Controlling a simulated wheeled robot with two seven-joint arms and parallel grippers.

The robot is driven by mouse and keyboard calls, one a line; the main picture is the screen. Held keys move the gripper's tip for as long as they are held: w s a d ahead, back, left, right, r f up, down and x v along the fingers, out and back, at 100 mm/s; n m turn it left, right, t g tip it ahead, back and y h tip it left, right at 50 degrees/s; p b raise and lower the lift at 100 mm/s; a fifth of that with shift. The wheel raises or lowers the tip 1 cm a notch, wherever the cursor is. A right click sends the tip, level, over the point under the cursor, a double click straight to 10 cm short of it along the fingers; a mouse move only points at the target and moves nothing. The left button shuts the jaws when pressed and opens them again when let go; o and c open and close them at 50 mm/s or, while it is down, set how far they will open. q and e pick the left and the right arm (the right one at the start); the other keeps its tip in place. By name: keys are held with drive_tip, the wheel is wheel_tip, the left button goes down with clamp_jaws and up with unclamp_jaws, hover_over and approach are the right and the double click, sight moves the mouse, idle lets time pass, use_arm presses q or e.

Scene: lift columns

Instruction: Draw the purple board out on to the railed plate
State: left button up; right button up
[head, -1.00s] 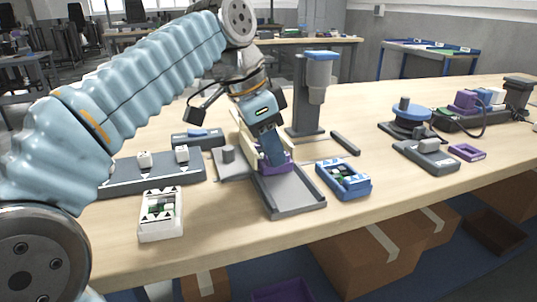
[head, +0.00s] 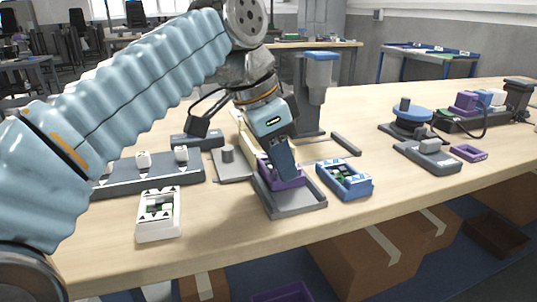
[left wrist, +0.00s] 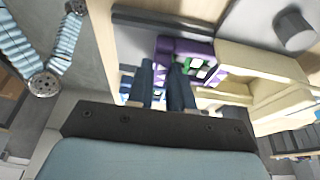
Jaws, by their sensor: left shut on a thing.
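The purple board (head: 267,181) lies on the railed plate (head: 296,203), at its end towards the cream fixture (head: 240,130). My left gripper (head: 286,176) points down at the board and is shut on it, hiding part of it. In the left wrist view the two dark fingers (left wrist: 163,88) reach to the edge of the purple board (left wrist: 200,48), which carries green and pale parts. The cream fixture (left wrist: 250,75) stands beside it there. The front part of the railed plate is bare between its low rails. My right gripper is not in view.
A white board (head: 159,214) lies left of the plate and a blue board (head: 344,180) close to its right. A grey post with a blue cap (head: 318,95) stands behind. A loose grey bar (head: 346,144) lies near it. Bare tabletop lies in front.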

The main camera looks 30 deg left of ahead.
use_arm(q)
drive_tip(key=shift+s+d, duration=1.15)
drive_tip(key=shift+d, duration=0.15)
drive_tip(key=o, duration=0.7)
drive_tip(key=shift+o, duration=0.2)
drive_tip(key=shift+r+p, duration=0.3)
drive_tip(key=shift+r, duration=0.2)
drive_tip(key=shift+r+p, duration=0.95)
drive_tip(key=shift+p, duration=0.05)
wheel_tip(320, 180, up, 3)
drive_tip(key=p, duration=0.3)
